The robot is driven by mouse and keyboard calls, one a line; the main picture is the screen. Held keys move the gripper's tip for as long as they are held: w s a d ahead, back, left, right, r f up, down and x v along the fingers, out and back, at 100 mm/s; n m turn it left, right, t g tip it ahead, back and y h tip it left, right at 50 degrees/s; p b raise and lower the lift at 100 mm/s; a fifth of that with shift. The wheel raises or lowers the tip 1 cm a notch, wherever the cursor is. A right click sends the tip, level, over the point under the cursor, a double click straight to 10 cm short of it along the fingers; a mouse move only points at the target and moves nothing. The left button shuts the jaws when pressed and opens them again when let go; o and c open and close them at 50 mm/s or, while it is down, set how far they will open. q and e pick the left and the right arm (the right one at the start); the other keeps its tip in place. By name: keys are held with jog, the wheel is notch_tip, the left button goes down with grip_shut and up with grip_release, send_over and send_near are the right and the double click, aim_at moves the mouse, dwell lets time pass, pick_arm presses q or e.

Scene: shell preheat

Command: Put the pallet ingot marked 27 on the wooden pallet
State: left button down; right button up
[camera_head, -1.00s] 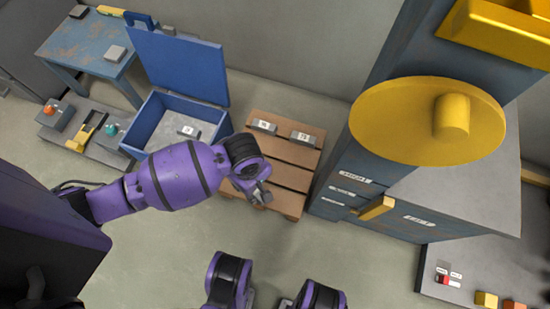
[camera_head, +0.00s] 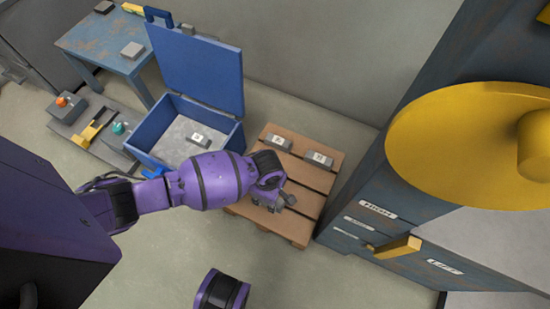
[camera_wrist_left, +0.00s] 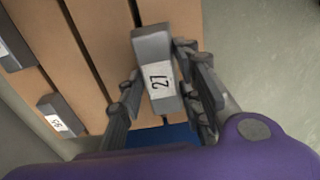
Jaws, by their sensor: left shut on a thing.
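The grey ingot marked 27 (camera_wrist_left: 160,75) is between the fingers of my left gripper (camera_wrist_left: 164,80), which is shut on it with its label facing the wrist camera. In the head view my left gripper (camera_head: 280,200) is over the near part of the wooden pallet (camera_head: 292,228). The planks (camera_wrist_left: 100,30) show behind the ingot in the left wrist view. I cannot tell whether the ingot touches them. Two other labelled ingots, one farther left (camera_head: 278,142) and one farther right (camera_head: 318,159), sit on the pallet's far part. My right gripper is not in view.
Left of the pallet stands an open blue box (camera_head: 140,140) with a labelled ingot (camera_head: 199,139) inside. A blue cabinet (camera_head: 345,225) with a yellow handle (camera_head: 398,248) stands close on the right. A worn blue table (camera_head: 85,42) is at the far left.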

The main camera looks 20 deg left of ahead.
pick_arm(q)
jog(key=shift+w+d+f+b, duration=0.2)
jog(key=shift+w+f+b, duration=0.3)
jog(key=shift+w+f, duration=0.35)
jog(key=f, duration=0.1)
jog(key=f+b, duration=0.2)
jog(key=shift+w+f, duration=0.25)
jog(key=shift+f, duration=0.15)
jog(key=shift+r, duration=0.15)
jog(key=shift+d, duration=0.1)
jog(key=c, duration=1.3)
grip_release()
jog(key=shift+o, duration=0.2)
notch_tip(320, 180, up, 11)
jog(key=p, duration=0.5)
jog(key=shift+p, duration=0.4)
jog(key=shift+s+r+p, duration=0.1)
jog(key=shift+r+p, duration=0.2)
jog(key=shift+r, duration=0.15)
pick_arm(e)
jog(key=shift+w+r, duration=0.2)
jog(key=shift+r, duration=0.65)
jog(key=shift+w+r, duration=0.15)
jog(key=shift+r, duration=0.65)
